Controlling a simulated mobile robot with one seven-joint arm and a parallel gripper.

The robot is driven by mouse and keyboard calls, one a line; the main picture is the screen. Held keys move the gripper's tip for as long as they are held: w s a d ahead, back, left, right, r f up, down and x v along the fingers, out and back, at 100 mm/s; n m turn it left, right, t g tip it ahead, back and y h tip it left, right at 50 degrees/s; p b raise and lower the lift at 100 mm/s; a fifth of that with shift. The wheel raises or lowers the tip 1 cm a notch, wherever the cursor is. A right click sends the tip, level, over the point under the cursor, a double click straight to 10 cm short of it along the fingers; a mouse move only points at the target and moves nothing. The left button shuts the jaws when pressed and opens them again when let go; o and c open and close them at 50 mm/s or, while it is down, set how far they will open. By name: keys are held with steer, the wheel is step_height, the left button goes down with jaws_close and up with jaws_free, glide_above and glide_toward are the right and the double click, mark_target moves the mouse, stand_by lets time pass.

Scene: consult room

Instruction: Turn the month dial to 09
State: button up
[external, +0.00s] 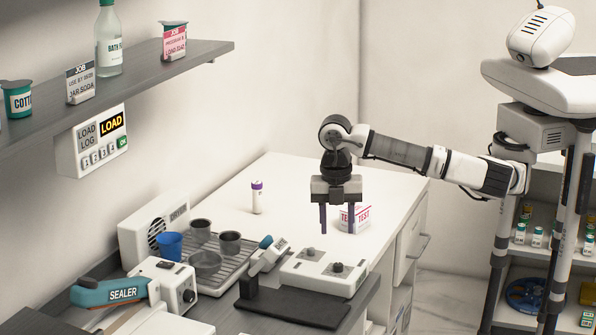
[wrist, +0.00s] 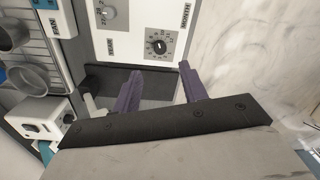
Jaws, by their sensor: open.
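The month dial (wrist: 159,46) is a dark round knob on a dial with small marks, on a white panel lettered MONTH in the wrist view. Its setting is too small to read. In the wrist view the fingertips (wrist: 160,70) show just below the month dial, one to either side.
A year dial (wrist: 109,13) sits beside the month dial. A black base plate (external: 292,309) with a teal-handled tool lies in front of the box. A tray of cups (external: 204,258) and a sealer (external: 110,293) stand left. A TEST box (external: 356,219) is behind my gripper.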

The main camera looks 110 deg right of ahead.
steer(key=shift+w+r, duration=0.1)
steer(key=shift+r, duration=2.2)
